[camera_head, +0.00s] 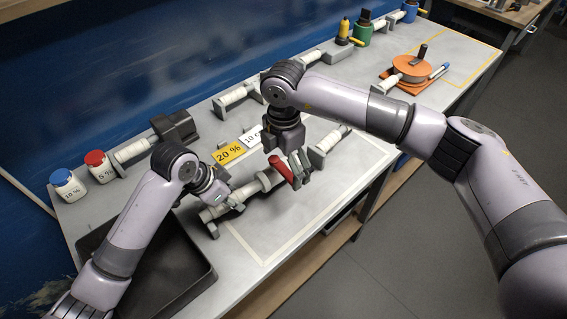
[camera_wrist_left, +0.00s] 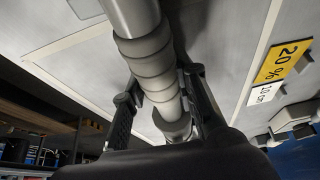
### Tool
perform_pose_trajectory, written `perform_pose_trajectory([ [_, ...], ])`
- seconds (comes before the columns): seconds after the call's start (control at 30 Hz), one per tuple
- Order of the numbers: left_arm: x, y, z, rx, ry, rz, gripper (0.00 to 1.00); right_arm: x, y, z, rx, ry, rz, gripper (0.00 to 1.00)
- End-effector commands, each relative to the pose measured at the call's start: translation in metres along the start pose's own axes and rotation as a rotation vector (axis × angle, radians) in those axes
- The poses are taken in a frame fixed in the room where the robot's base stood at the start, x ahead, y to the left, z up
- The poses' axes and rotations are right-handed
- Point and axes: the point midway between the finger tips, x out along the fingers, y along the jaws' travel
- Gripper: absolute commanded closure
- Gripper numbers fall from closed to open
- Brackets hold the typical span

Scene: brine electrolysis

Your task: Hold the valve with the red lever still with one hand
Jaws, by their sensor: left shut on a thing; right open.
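The valve with the red lever (camera_head: 265,180) lies in a row of grey and white pipe pieces on the bench, in the middle of the head view. Its red lever (camera_head: 281,170) slants up beside my right gripper. My left gripper (camera_head: 222,203) is shut on the grey ribbed pipe-like body at the left of this row. The left wrist view shows the ribbed body (camera_wrist_left: 152,65) between the two dark fingers (camera_wrist_left: 165,105). My right gripper (camera_head: 291,168) is open and points down at the red lever; I cannot tell whether it touches it. The fingers partly hide the valve.
A yellow 20 % card (camera_head: 229,152) and a white card (camera_head: 252,136) lie behind the row. A dark tray (camera_head: 205,285) is at the front left. Bottles with blue (camera_head: 62,177) and red (camera_head: 95,158) caps stand at the back left. An orange reel (camera_head: 411,67) is at the right.

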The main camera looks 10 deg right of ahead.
Motion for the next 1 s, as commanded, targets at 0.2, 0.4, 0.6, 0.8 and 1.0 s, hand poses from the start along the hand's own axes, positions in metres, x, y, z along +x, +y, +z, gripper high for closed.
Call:
perform_pose_trajectory([
  [0.2, 0.001, 0.000, 0.002, 0.000, -0.006, 0.001, 1.00, 0.000, 0.000, 0.000, 0.000, 0.000, 0.001, 0.00],
  [0.4, 0.001, 0.000, 0.003, -0.001, -0.008, 0.001, 1.00, -0.004, 0.001, 0.000, 0.001, 0.000, 0.002, 0.00],
  [0.6, 0.002, 0.000, 0.003, -0.001, -0.010, 0.001, 1.00, -0.035, 0.001, 0.001, 0.000, -0.002, 0.005, 0.00],
  [0.8, 0.002, 0.000, 0.004, -0.001, -0.011, 0.002, 1.00, -0.078, 0.001, 0.001, 0.000, -0.002, 0.005, 0.00],
  [1.0, 0.002, 0.000, 0.004, -0.001, -0.011, 0.002, 1.00, -0.109, 0.001, 0.000, 0.000, -0.001, 0.002, 0.00],
])
